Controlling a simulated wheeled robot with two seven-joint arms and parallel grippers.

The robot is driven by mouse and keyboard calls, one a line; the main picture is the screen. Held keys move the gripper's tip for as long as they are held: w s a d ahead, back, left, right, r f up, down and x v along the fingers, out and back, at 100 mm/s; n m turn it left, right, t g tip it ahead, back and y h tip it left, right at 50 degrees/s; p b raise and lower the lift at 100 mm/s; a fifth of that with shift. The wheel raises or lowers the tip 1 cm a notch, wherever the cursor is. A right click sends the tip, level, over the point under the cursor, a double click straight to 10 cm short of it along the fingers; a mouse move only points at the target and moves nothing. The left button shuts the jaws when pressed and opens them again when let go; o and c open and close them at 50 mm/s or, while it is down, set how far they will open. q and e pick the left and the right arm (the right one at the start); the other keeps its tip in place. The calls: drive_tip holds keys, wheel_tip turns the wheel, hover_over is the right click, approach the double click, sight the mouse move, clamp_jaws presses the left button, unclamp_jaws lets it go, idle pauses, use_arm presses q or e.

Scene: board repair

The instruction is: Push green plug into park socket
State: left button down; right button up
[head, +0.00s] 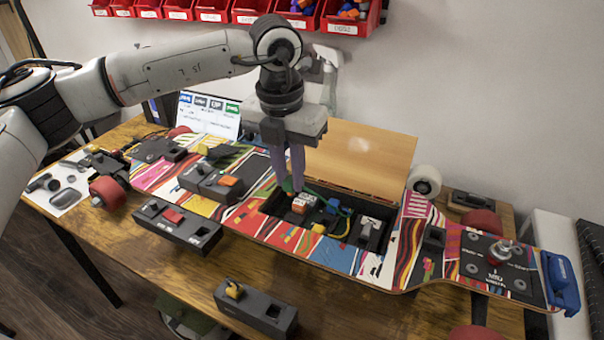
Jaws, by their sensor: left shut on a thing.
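My left gripper (291,184) comes down from above into the open bay (268,208) in the middle of the patterned board. Its fingers are shut on the green plug (287,186), of which only a small green part shows at the fingertips. A green wire runs right from there. An orange connector (299,206) with a white top sits just below the fingertips in the picture. I cannot tell which socket is the park socket, or whether the plug touches one; the fingers hide the spot. My right gripper is not in view.
The patterned board (340,258) lies across the wooden table (150,262). A raised wooden lid (365,158) stands behind the bay. Dark modules (178,226) and (256,308), the second a dark module too, lie in front. Red bins (345,18) hang on the wall.

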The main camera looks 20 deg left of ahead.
sight(286, 191)
use_arm(q)
drive_tip(key=shift+s+a, duration=0.15)
drive_tip(key=shift+a, duration=0.1)
drive_tip(key=shift+f, duration=0.1)
drive_tip(key=shift+f+b, duration=2.6)
drive_tip(key=shift+f, duration=0.6)
drive_tip(key=shift+f+b, duration=0.4)
drive_tip(key=shift+f, duration=0.05)
drive_tip(key=shift+f, duration=0.3)
drive_tip(key=shift+b, duration=0.35)
drive_tip(key=shift+f+b, duration=0.95)
drive_tip(key=shift+f, duration=0.25)
idle(0.6)
